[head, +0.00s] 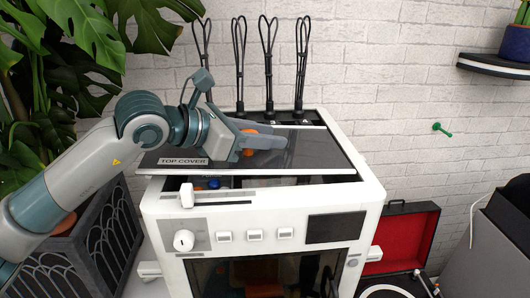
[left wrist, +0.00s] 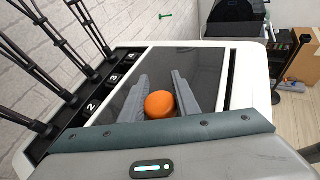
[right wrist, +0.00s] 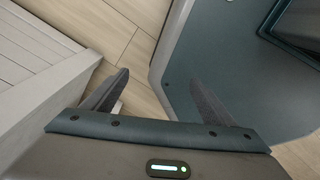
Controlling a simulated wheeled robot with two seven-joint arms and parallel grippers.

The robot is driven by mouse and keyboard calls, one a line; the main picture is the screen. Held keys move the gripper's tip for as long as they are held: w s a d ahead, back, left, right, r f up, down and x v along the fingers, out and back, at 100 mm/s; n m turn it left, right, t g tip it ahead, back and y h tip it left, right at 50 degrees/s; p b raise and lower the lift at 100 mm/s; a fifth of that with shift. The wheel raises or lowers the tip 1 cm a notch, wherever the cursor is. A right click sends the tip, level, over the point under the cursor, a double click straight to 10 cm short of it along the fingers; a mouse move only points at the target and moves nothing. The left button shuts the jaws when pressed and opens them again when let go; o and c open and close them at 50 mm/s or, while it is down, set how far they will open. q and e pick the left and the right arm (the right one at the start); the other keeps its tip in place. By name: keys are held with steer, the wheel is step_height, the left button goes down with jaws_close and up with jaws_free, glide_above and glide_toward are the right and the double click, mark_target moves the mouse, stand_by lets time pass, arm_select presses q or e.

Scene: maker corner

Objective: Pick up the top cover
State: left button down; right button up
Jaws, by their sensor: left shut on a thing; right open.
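The top cover (head: 308,155) is a dark flat panel with a light rim and a label reading TOP COVER. It lies tilted over the top of the white machine (head: 160,215), its front edge raised above a dark opening. My left gripper (head: 262,141) is over the cover, shut on the orange knob (head: 248,128). The left wrist view shows the orange knob (left wrist: 159,104) between the two grey fingers, with the dark cover (left wrist: 128,84) below. My right gripper (right wrist: 165,95) is open and empty above the floor; it is not seen in the head view.
Several black whisk-like tools (head: 268,60) stand in a numbered rack behind the cover. A leafy plant (head: 60,60) is at the left. A red-lined case (head: 405,240) stands right of the machine. A blue round thing (head: 213,183) shows in the opening.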

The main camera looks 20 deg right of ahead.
arm_select(q)
steer(key=s+r+b, duration=0.1)
steer(key=s, duration=0.1)
steer(key=s+r+b, duration=0.1)
steer(key=s+r, duration=0.1)
steer(key=s, duration=0.1)
steer(key=s+d+r+b, duration=0.1)
steer(key=s+r+b, duration=0.1)
steer(key=shift+s+r, duration=0.1)
steer(key=shift+s, duration=0.25)
arm_select(e)
step_height(320, 180, down, 5)
arm_select(q)
steer(key=s+r+b, duration=0.1)
steer(key=s, duration=0.1)
steer(key=s+r, duration=0.2)
steer(key=shift+d+b, duration=0.15)
steer(key=shift+b, duration=0.2)
arm_select(e)
steer(key=w+a+r+t, duration=0.1)
steer(key=w+a, duration=0.3)
steer(key=w, duration=0.5)
steer(key=shift+w+r+t+y, duration=0.25)
steer(key=shift+w+t+y, duration=0.15)
steer(key=shift+t, duration=0.5)
arm_select(q)
steer(key=shift+w, duration=0.1)
arm_select(e)
steer(key=shift+s, duration=0.2)
